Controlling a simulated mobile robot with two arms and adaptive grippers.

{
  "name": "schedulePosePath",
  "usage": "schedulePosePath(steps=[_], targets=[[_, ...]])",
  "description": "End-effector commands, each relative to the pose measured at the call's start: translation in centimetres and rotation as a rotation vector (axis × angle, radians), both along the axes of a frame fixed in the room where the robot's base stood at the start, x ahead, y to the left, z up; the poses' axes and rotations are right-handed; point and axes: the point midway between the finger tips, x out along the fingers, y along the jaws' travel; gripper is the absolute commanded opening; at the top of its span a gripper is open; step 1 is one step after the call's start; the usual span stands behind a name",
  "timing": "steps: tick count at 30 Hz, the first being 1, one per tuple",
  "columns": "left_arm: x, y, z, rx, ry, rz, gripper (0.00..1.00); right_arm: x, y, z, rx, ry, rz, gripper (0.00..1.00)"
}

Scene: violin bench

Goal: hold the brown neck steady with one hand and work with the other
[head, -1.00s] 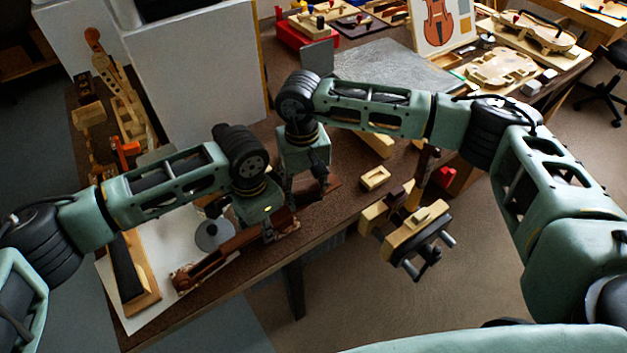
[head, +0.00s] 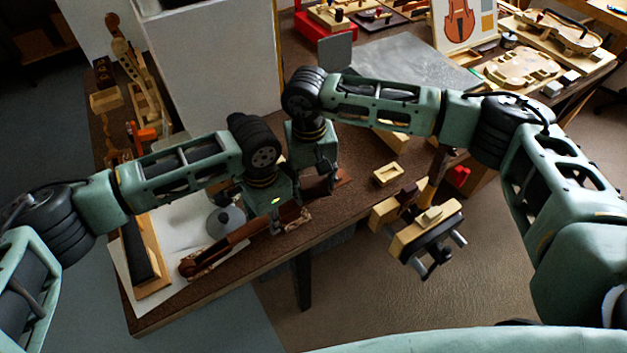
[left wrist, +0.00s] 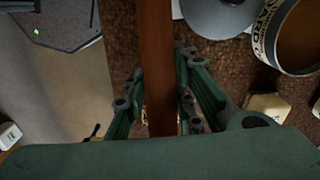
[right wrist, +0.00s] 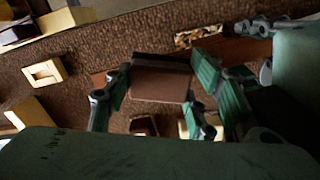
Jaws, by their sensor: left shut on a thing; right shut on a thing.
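The brown neck (head: 232,240) lies along the front of the bench, with its scroll end at the lower left. It shows in the left wrist view as a reddish-brown bar (left wrist: 155,60) running between the fingers. My left gripper (head: 280,208) is shut around it near its right part. My right gripper (head: 318,180) is just beyond and to the right. It is shut on a brown block with a dark edge, seen in the right wrist view (right wrist: 160,82). In the head view the gripper mostly hides the block. I cannot tell whether the block touches anything below.
A grey round disc (head: 226,222) and a white sheet (head: 190,228) lie behind the neck. A dark fingerboard-like piece on a wooden board (head: 150,270) is at the left. A small pale wooden tray (head: 388,174) and a bench vise (head: 425,232) are at the right.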

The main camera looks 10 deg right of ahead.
Motion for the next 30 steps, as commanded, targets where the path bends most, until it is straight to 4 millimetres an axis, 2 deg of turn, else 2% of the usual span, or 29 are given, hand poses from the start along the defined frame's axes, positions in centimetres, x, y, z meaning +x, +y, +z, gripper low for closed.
schedulePosePath(steps=[1, 9, 17, 27, 30], targets=[[0.3, -1.4, 0.6, -0.032, -0.017, -0.005, 0.00, -1.0, 2.2, 0.4, 0.048, 0.013, 0.040, 0.29], [0.2, -1.3, 0.5, -0.030, -0.015, -0.005, 0.00, -0.1, 0.1, 0.6, 0.047, 0.012, 0.041, 0.29], [0.1, -1.1, 0.3, -0.025, -0.010, -0.006, 0.00, 0.4, -1.0, 0.6, 0.042, 0.011, 0.039, 0.29], [0.0, -0.9, 0.2, -0.021, -0.007, -0.006, 0.00, 1.6, -4.1, 0.7, 0.035, 0.010, 0.032, 0.29], [0.0, -0.9, 0.2, -0.020, -0.007, -0.006, 0.00, 1.7, -4.4, 0.7, 0.035, 0.010, 0.034, 0.29]])
